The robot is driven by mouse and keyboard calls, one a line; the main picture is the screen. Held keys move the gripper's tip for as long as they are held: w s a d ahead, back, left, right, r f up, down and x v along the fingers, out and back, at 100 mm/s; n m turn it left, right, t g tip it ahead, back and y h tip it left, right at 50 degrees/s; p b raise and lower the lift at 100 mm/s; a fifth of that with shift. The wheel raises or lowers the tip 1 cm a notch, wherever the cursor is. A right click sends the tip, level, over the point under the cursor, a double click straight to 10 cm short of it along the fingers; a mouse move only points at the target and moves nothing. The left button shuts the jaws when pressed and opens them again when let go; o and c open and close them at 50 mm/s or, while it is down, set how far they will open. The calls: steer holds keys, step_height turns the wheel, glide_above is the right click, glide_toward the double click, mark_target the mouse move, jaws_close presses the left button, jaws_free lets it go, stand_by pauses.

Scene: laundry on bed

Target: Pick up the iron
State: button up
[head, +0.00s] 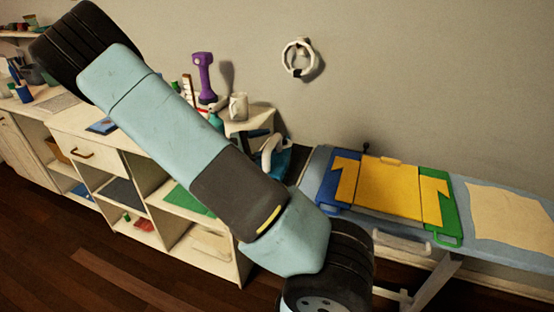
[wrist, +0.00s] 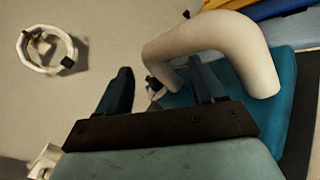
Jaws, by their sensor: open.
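The iron has a pale, arched handle (wrist: 215,40) and a teal body (wrist: 284,75). In the head view the iron (head: 270,150) stands at the left end of the ironing board, partly hidden by my arm. My gripper (wrist: 160,66) is open, with its two dark fingers apart, close to the iron. In the wrist view the right finger overlaps the opening under the handle, and the left finger is outside it to the left. I cannot tell whether either finger touches the handle.
The ironing board (head: 510,248) carries a yellow, blue and green folding board (head: 388,188) and a beige cloth (head: 505,212). A shelf unit (head: 150,180) stands left, with a mug (head: 238,106) and a purple dumbbell (head: 205,75) above. A white ring (head: 290,58) hangs on the wall.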

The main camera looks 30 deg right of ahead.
mark_target(279, 138)
steer(key=shift+s+d+r, duration=0.1)
steer(key=shift+s+d, duration=0.05)
steer(key=shift+d, duration=1.15)
steer(key=shift+s+d+r, duration=0.1)
steer(key=shift+s+d, duration=0.05)
steer(key=shift+d, duration=1.15)
jaws_close()
